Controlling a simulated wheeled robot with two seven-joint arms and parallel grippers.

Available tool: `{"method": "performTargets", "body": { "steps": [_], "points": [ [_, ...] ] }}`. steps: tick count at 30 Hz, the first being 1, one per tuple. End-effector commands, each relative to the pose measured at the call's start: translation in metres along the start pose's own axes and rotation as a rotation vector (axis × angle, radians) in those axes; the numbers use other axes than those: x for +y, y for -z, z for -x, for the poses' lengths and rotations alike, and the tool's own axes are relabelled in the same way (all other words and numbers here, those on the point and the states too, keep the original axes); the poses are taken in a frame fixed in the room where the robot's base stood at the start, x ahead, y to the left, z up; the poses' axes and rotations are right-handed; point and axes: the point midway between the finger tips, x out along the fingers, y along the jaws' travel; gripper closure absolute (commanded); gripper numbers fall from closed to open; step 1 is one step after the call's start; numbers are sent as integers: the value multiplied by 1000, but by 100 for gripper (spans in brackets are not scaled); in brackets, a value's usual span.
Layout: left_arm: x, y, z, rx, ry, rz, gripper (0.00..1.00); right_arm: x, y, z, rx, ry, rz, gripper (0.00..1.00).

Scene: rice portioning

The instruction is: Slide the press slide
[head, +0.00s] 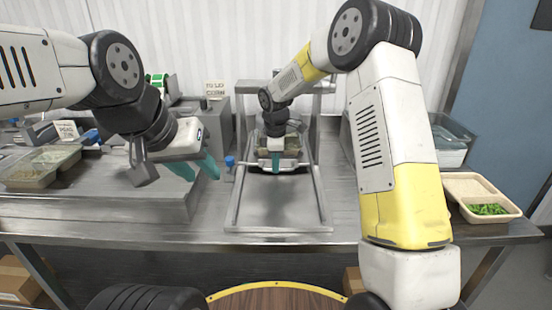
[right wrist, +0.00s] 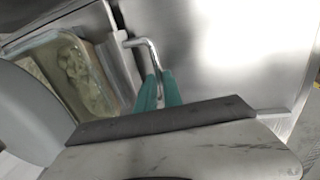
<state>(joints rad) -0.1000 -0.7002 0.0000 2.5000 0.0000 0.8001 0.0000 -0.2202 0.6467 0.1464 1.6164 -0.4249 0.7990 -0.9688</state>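The press (head: 313,95) is a metal frame at the middle of the bench. Its slide has a bent metal handle (right wrist: 149,48), and rails (head: 322,200) run toward the front edge. My right gripper (head: 276,166) reaches down at the front of the press. In the right wrist view its teal fingers (right wrist: 160,90) are close together with the handle bar between them. A clear container with pale contents (right wrist: 75,78) sits beside the handle in the press. My left gripper (head: 196,170) is open and empty above the bench, left of the rails.
Clear tubs (head: 42,165) stand at the far left. A small blue-topped item (head: 230,163) stands left of the press. The metal surface between the rails is bare.

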Motion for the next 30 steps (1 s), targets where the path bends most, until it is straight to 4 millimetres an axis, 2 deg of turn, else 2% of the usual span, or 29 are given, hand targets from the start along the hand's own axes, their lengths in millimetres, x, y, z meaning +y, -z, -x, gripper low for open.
{"method": "performTargets", "body": {
  "steps": [1, 4, 14, 17, 24, 30],
  "points": [
    [0, 0, 0, 0, 0, 0, 64, 7, -2, 2, 2, -18, -2, 87],
    [0, 0, 0, 0, 0, 0, 64, 7, -2, 2, 2, -18, -2, 68],
    [0, 0, 0, 0, 0, 0, 64, 4, -1, 3, 2, -11, -1, 67],
    [0, 0, 0, 0, 0, 0, 64, 5, 0, 13, 3, -13, -1, 67],
    [0, 0, 0, 0, 0, 0, 64, 5, -1, 54, 2, -14, -1, 67],
    [0, 0, 0, 0, 0, 0, 64, 5, -1, 76, 2, -14, -2, 67]
  ]
}}
